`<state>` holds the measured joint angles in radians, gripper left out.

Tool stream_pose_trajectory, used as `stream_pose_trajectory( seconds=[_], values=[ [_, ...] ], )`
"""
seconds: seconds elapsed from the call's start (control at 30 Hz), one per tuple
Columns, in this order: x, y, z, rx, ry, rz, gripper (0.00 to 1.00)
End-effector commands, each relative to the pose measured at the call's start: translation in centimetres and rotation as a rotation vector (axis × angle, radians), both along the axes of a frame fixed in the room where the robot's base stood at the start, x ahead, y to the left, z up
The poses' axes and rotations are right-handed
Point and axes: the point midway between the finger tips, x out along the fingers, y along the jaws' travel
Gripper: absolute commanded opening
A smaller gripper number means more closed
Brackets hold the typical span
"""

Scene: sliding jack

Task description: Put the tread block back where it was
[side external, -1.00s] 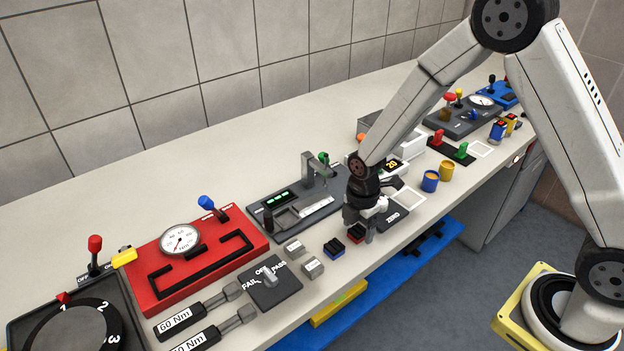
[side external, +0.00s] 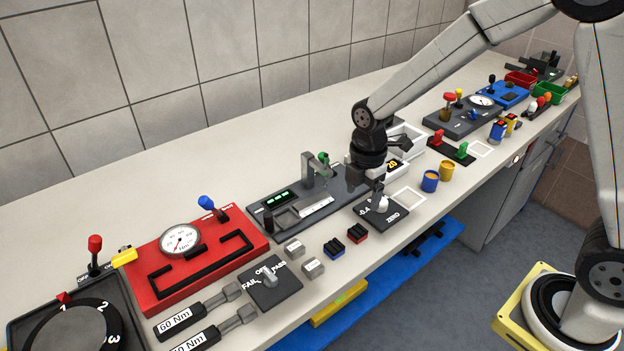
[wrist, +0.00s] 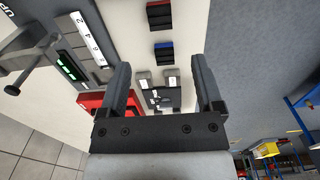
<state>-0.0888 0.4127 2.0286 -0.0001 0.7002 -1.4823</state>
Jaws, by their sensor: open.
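Two small ribbed black blocks that look like tread blocks stand on the bench's front strip.
A dark ZERO plate (side external: 386,216) with a white knob lies under my gripper. The grey gauge fixture (side external: 310,205) stands to the left behind the blocks. Small grey blocks (side external: 313,267) stand left of the blue one. A white outlined square (side external: 409,197) is bare.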

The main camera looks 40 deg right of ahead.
Motion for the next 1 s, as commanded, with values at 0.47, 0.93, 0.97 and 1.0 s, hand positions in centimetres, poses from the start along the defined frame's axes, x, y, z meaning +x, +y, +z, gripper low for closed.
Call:
stream_pose_trajectory(
  seconds=[0.47,0.93,0.97,1.0],
  values=[
    [0.0,0.0,2.2,0.0,0.0,0.0,0.84],
    [-0.1,0.0,2.2,0.0,-0.001,-0.01,0.84],
    [-0.1,-0.1,2.2,0.0,-0.003,-0.017,0.84],
    [-0.2,-0.1,2.2,0.0,-0.005,-0.03,0.84]
  ],
)
